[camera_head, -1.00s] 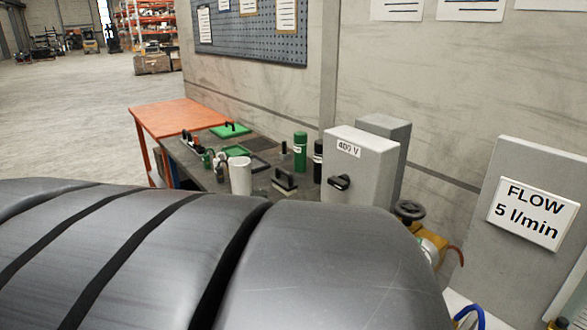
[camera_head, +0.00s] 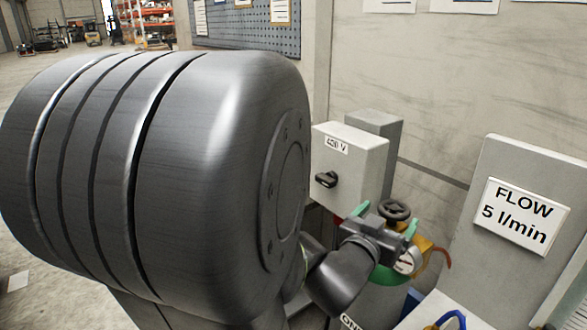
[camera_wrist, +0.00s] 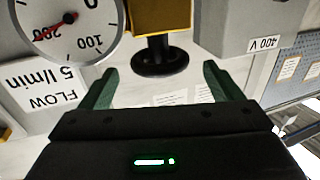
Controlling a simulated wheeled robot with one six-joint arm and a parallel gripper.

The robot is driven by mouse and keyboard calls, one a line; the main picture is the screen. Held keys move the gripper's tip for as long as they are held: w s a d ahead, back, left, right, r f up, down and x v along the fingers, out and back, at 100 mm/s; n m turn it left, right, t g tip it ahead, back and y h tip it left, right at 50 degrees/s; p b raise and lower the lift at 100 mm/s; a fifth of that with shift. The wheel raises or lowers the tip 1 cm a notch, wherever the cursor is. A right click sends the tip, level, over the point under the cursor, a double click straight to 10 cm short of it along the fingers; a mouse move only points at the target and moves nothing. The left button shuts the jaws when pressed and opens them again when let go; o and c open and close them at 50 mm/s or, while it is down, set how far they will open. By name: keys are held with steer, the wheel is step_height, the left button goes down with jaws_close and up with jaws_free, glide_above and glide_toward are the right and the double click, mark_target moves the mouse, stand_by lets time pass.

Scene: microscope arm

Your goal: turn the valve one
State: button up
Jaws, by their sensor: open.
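No contact with the wheel is visible. My arm hides part of the cylinder.
A white gauge (camera_wrist: 65,22) is beside the valve. A grey 400 V box (camera_head: 350,160) with a black knob stands behind it. A grey panel with a FLOW 5 l/min sign (camera_head: 517,213) stands to the right. My arm covers the left of the head view.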

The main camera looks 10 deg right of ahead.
mark_target(400, 202)
steer(key=shift+x, duration=3)
steer(key=c, duration=1)
steer(key=shift+f, duration=0.1)
